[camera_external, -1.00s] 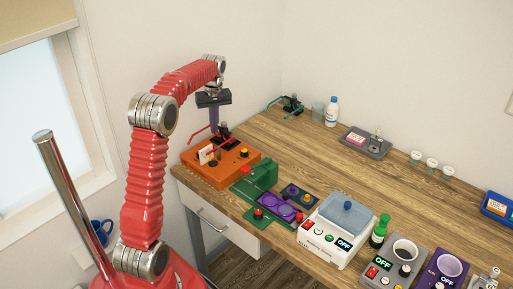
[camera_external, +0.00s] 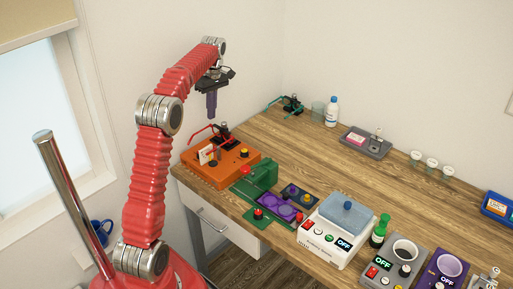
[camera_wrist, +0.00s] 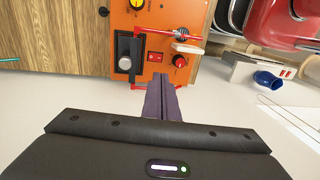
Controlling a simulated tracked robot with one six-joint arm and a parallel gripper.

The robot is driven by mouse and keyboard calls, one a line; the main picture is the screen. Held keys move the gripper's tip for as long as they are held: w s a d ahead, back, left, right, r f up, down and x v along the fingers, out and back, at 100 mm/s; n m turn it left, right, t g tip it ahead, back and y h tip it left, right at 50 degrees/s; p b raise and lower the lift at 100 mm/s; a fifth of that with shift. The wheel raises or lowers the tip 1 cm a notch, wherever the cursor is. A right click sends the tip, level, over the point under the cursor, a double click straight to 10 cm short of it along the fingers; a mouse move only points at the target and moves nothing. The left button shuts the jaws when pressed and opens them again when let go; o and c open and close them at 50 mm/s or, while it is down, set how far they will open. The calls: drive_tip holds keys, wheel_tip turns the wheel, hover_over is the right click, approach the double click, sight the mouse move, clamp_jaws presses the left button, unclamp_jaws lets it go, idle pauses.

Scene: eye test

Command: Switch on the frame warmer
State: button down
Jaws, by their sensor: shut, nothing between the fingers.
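No label that I can read names the frame warmer, so I cannot tell which unit it is. An orange box (camera_external: 229,174) stands on the left end of the workbench, with knobs, a red wire part and a black part on top. In the wrist view the orange box (camera_wrist: 155,72) shows a red switch (camera_wrist: 155,57), a red knob (camera_wrist: 180,61) and a yellow knob (camera_wrist: 137,4). My gripper (camera_external: 212,115) hangs above the box, pointing down, apart from it. Its purple fingers are shut and empty, also in the wrist view (camera_wrist: 162,78).
The wooden workbench (camera_external: 330,166) holds a green unit (camera_external: 262,174), a white unit (camera_external: 322,245) with a blue lid, and grey (camera_external: 385,277) and purple (camera_external: 432,280) units. A green bottle (camera_external: 378,236) stands between units. The back middle is mostly clear.

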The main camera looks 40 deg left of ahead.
sight(212, 148)
drive_tip(key=f, duration=0.4)
drive_tip(key=s+f, duration=0.1)
drive_tip(key=f, duration=0.9)
drive_tip(key=shift+s, duration=0.35)
